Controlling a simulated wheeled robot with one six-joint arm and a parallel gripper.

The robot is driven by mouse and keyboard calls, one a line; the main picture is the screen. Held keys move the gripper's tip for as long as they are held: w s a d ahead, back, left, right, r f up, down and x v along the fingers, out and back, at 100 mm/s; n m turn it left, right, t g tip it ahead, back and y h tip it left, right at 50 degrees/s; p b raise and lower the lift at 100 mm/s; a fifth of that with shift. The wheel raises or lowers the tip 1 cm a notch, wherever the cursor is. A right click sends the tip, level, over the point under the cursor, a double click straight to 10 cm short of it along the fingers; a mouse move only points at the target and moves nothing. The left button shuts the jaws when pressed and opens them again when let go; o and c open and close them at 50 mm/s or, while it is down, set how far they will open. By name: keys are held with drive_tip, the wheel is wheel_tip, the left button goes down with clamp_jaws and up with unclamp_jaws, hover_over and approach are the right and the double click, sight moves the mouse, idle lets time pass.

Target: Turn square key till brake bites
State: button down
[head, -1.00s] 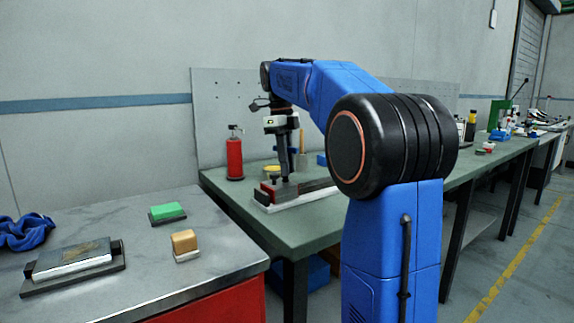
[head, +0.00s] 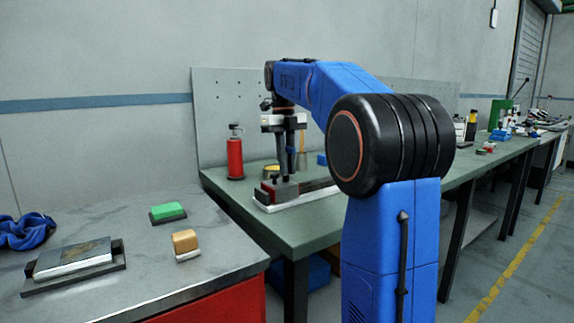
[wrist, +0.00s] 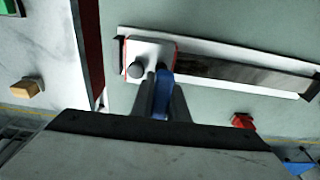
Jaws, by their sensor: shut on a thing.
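The label magazine (head: 320,195) is a long white-based unit with a dark strip along its top, lying on the green bench. It also shows in the wrist view (wrist: 250,79), with a pale, red-edged block (wrist: 153,50) at its left end. A dark round knob (wrist: 135,70) stands on that block. My gripper (head: 286,177) points down over this end. Its fingers (wrist: 162,78) are shut on an upright blue piece, apparently the square key (wrist: 161,97), just beside the knob. The key's lower end and its seat are hidden.
A red extinguisher-like bottle (head: 235,157) stands behind left on the green bench (head: 235,198), near the grey back panel (head: 212,110). A yellow-topped can is close behind my gripper. The nearer grey table (head: 130,250) holds a green block (head: 167,212) and a tan block (head: 185,242).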

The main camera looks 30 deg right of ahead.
drive_tip(key=shift+f, duration=0.15)
drive_tip(key=c, duration=1.6)
unclamp_jaws()
drive_tip(key=shift+c, duration=0.2)
drive_tip(key=shift+w+r, duration=0.15)
drive_tip(key=shift+r, duration=1.1)
drive_tip(key=shift+w+r, duration=0.2)
drive_tip(key=shift+r, duration=1.05)
drive_tip(key=shift+w+r, duration=0.15)
drive_tip(key=shift+r, duration=1.1)
